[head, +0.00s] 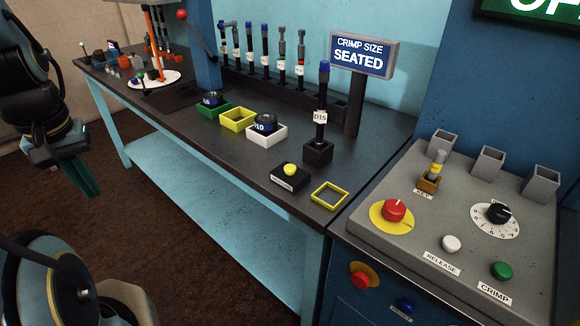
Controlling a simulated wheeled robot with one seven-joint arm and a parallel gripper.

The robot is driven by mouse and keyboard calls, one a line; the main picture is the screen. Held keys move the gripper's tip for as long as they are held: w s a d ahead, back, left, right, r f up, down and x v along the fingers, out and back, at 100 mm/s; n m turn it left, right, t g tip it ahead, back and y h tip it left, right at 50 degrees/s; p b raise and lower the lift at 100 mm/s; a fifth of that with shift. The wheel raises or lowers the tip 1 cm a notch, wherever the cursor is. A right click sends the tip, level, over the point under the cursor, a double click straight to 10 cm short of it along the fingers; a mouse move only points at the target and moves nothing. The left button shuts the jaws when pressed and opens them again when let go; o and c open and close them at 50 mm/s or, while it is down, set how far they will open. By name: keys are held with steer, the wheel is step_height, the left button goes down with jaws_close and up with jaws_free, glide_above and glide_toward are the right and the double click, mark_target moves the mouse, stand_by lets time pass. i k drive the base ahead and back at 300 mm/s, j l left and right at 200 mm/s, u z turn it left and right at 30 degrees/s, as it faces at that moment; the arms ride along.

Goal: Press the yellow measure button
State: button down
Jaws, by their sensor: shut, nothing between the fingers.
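The yellow measure button (290,169) is a small round cap on top of a black box (289,181) with a white label on its front, too small to read. It stands near the front edge of the dark workbench. My gripper (82,178) is at the far left of the head view, hanging off the bench's front side with its teal fingers pointing down. It is shut and empty, well apart from the button. Nothing hides the button.
A hose piece tagged D15 (320,117) stands in a black block behind the button. A yellow open frame (329,195) lies to its right, a white tray (267,134) to its left. A sign (361,58) reads "CRIMP SIZE SEATED". A grey control panel (440,210) is at right.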

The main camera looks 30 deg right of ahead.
mark_target(290, 169)
steer(key=j+z, duration=0.15)
steer(key=z, duration=0.8)
steer(key=i+j, duration=0.05)
